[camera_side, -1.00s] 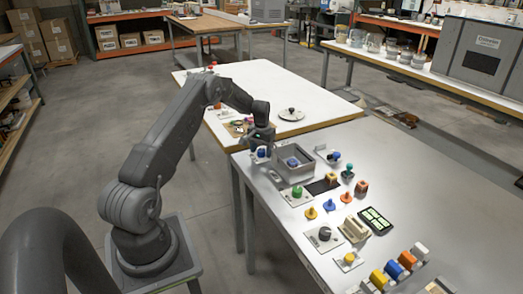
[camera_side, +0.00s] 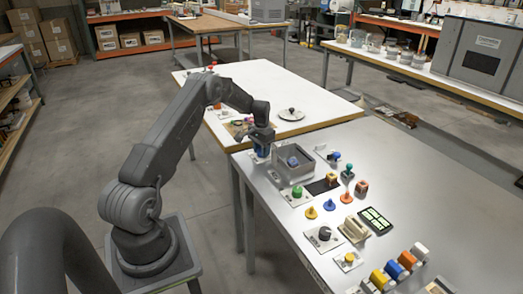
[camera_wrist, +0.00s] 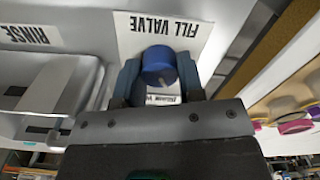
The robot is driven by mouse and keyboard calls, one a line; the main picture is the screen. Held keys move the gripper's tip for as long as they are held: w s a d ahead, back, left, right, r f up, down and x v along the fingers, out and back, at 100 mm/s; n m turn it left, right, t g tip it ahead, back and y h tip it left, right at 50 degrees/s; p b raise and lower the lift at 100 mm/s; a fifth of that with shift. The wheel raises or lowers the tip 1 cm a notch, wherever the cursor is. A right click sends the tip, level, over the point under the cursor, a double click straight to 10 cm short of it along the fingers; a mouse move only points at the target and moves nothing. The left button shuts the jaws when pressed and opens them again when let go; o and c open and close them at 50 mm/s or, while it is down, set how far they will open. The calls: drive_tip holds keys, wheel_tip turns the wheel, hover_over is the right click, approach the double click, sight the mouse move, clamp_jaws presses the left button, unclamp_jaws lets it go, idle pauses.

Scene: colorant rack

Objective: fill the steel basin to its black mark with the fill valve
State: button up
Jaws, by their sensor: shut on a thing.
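The steel basin (camera_side: 309,168) stands on the grey bench, with a small blue-purple thing inside it. Part of the basin also shows at the left of the wrist view (camera_wrist: 91,82). The fill valve's blue knob (camera_wrist: 158,64) stands on a white plate (camera_wrist: 190,30) labelled FILL VALVE, beside the basin. My gripper (camera_wrist: 160,78) is shut on the blue knob, one finger on each side. In the side view my gripper (camera_side: 261,147) is at the basin's left, mostly hiding the knob. I cannot make out the water level or identify the black mark with certainty.
A RINSE label (camera_wrist: 27,36) lies beyond the basin. A green knob (camera_side: 297,191), a blue-handled valve (camera_side: 334,156) and several coloured pegs and blocks stand close by. The white table (camera_side: 285,85) adjoins behind.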

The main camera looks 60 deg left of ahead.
drive_tip(key=shift+m, duration=0.4)
drive_tip(key=o, duration=0.9)
wheel_tip(320, 180, up, 14)
drive_tip(key=shift+f, duration=0.1)
